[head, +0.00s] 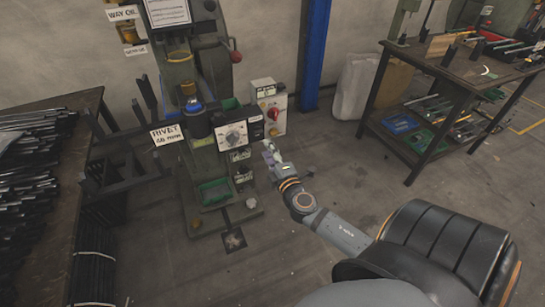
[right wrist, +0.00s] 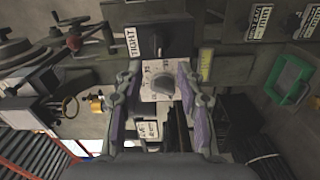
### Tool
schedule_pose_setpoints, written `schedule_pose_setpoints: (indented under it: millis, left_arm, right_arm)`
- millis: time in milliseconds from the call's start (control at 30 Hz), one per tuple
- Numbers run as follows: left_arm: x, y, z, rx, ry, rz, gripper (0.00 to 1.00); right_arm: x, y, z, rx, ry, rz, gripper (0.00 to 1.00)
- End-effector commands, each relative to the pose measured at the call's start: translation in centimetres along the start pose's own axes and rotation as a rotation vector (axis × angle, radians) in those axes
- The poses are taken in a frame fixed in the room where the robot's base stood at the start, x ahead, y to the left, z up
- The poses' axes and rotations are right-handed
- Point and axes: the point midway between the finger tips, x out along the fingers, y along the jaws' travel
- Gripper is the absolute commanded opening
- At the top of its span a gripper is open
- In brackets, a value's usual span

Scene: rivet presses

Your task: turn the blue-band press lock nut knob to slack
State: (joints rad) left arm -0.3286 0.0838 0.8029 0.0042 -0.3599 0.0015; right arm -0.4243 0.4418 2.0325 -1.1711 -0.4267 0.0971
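The blue-band press (head: 196,122) stands left of centre in the head view, with a blue band (head: 193,105) on its dark cylinder. A white dial plate (head: 231,135) with a knob is on its front. My right gripper (head: 270,150) is to the right of the plate in the head view. In the right wrist view its fingers (right wrist: 160,78) are apart, framing the knob, with gaps on both sides. I cannot tell the depth gap. My left gripper is out of view.
A control box with a red knob (head: 273,114) stands right of the press. A RIVET sign (head: 167,134) is at its left, and a green tray (head: 214,191) is low on its front. A rack of rods (head: 40,150) fills the left. The floor at centre is clear.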

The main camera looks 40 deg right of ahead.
Motion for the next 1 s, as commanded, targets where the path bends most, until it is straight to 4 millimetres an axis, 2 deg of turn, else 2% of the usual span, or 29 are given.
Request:
schedule_pose_setpoints:
  millis: [100,233,833,867,933,967,1000]
  left_arm:
    - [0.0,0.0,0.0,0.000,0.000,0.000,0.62]
    - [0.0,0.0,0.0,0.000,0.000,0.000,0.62]
    - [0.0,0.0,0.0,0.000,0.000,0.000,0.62]
    - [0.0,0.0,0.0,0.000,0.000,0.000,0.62]
    - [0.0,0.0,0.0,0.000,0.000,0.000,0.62]
    - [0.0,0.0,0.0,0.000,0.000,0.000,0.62]
    - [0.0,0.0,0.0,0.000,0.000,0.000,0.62]
  right_arm:
    - [-2.2,-0.1,0.0,-0.001,0.000,-0.003,0.38]
    - [-3.5,-0.1,0.0,0.001,0.000,-0.001,0.38]
    - [-3.7,-0.3,0.1,0.004,-0.004,-0.005,0.38]
    - [-3.7,-0.7,0.3,0.008,-0.009,-0.015,0.38]
    - [-3.6,-3.0,1.4,0.031,-0.036,-0.062,0.38]
    - [-3.6,-4.5,2.0,0.048,-0.054,-0.093,0.38]
    - [-3.7,-7.0,3.1,0.076,-0.085,-0.146,0.38]
